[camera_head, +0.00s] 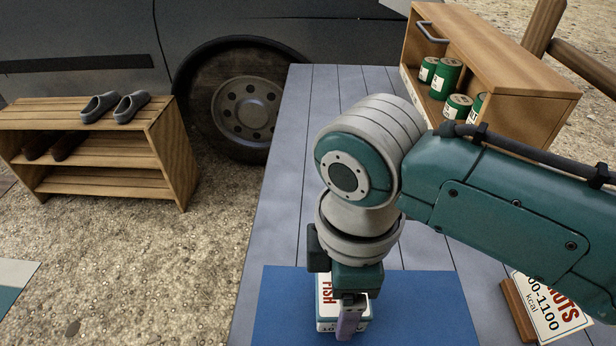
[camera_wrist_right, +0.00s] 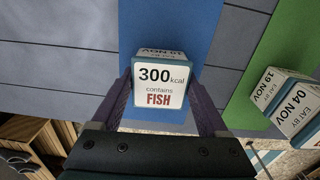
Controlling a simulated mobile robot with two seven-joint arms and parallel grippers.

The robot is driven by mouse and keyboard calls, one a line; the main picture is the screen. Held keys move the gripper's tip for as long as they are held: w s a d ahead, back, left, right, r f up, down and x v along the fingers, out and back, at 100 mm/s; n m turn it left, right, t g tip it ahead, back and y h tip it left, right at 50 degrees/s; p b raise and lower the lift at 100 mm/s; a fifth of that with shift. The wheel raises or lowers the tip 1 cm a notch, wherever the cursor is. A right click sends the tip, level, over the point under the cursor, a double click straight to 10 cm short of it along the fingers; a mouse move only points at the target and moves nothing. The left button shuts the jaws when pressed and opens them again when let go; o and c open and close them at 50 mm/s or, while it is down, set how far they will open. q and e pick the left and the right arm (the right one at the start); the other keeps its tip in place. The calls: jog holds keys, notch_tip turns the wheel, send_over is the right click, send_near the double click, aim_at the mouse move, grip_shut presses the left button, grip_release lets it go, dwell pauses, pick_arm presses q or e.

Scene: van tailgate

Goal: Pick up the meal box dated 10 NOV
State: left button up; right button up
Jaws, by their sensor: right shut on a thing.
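A white meal box with teal edges, marked 300 kcal contains FISH (camera_wrist_right: 158,86), sits between the fingers of my right gripper (camera_wrist_right: 164,108), which is shut on it. Its date face is steeply foreshortened and upside down in the wrist view and seems to read 10 NOV. In the head view the same box (camera_head: 327,312) is partly hidden by my right gripper (camera_head: 345,322). The box is over the blue mat (camera_head: 420,305); I cannot tell whether it touches it. My left gripper is not in view.
Boxes dated 04 NOV (camera_wrist_right: 293,110) and 19 NOV (camera_wrist_right: 266,86) stand by a green mat (camera_wrist_right: 284,50). A NUTS card (camera_head: 555,310) stands at the right. A wooden cabinet (camera_head: 500,60) holds green cans (camera_head: 444,78). A shoe rack (camera_head: 100,150) stands left, near the van wheel (camera_head: 240,108).

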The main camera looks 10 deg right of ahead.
jog(key=shift+c, duration=0.5)
jog(key=shift+r, duration=0.15)
